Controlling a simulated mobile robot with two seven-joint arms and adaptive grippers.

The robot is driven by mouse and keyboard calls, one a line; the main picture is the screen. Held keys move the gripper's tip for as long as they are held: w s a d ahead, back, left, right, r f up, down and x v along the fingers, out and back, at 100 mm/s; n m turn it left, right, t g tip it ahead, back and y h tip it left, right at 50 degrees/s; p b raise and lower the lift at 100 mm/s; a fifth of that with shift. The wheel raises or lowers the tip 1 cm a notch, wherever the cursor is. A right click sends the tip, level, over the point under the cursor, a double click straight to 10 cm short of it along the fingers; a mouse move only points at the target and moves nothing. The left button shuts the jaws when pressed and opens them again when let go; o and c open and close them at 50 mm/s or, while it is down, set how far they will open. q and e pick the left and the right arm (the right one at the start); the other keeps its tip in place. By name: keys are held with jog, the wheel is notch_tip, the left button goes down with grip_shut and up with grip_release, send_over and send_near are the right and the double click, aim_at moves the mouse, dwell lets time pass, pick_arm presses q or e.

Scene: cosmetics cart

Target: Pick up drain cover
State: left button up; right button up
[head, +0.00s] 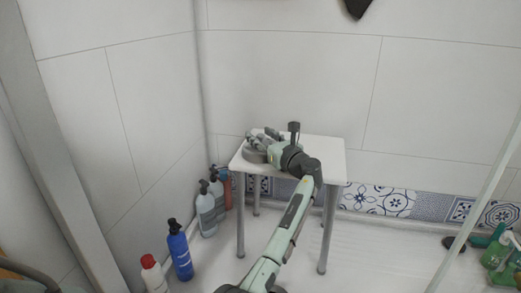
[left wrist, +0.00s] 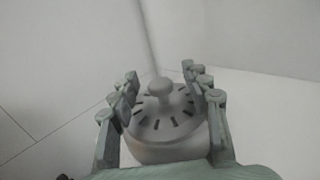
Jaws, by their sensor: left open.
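The drain cover is a round grey disc with dark radial slots and a central knob. It sits on the small white table (head: 322,150), near its left corner. In the left wrist view the drain cover (left wrist: 162,122) lies between the two fingers of my left gripper (left wrist: 163,92). The fingers are spread on both sides of it, and I cannot tell whether they touch it. In the head view my left gripper (head: 262,140) reaches over the table and partly hides the drain cover (head: 254,154). My right gripper is not in view.
Grey bottles (head: 206,208), a blue bottle (head: 180,250) and a white bottle with a red cap (head: 153,274) stand on the floor left of the table. Green bottles (head: 497,252) stand at the far right. White walls close in behind the table. The table's right part is clear.

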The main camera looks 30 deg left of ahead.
pick_arm(q)
jog(key=shift+a, duration=0.1)
jog(key=shift+c, duration=0.2)
grip_shut()
jog(key=shift+r, duration=0.15)
